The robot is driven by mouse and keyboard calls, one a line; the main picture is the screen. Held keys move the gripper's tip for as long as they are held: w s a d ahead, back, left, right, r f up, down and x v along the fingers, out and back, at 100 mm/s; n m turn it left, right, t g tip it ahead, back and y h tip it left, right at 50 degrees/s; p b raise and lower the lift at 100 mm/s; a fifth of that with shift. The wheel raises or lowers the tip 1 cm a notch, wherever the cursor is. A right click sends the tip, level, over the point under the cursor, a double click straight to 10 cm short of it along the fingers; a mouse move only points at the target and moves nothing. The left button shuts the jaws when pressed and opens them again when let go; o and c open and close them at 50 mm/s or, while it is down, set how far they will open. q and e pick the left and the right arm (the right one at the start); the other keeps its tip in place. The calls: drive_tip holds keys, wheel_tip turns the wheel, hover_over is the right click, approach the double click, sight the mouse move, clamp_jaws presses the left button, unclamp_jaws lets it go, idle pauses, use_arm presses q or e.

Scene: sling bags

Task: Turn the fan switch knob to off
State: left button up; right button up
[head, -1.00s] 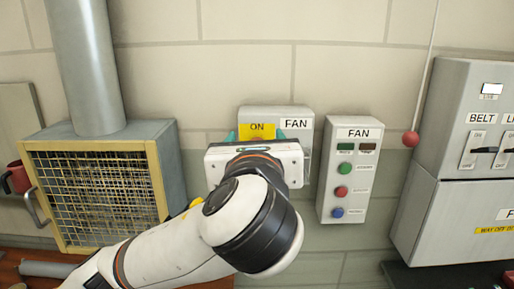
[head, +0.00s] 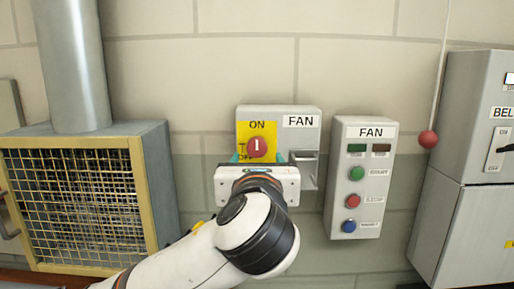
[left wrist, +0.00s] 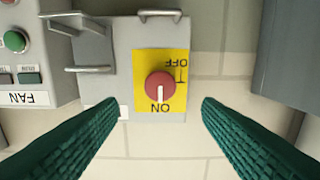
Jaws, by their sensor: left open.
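The fan switch knob (head: 257,147) is a round red knob with a white mark, on a yellow plate with ON above it and OFF below. In the left wrist view, which is upside down, the knob (left wrist: 160,87) has its white mark toward ON. It sits on a grey FAN box (head: 303,142) on the wall. My left gripper (head: 262,159) is in front of the box, just below the knob in the head view. Its green fingers (left wrist: 160,112) are wide open, one on each side of the knob and apart from it. My right gripper is not in view.
A FAN button panel (head: 362,178) with green, red and blue buttons is right of the switch box. A metal handle (head: 304,156) sticks out of the box's right side. A caged vent unit (head: 85,195) stands at left. A red ball on a cord (head: 428,139) hangs at right.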

sight(257, 148)
use_arm(q)
drive_tip(key=w+p, duration=0.1)
drive_tip(key=w, duration=0.6)
drive_tip(key=shift+w, duration=0.2)
drive_tip(key=shift+f, duration=0.1)
drive_tip(key=c, duration=1)
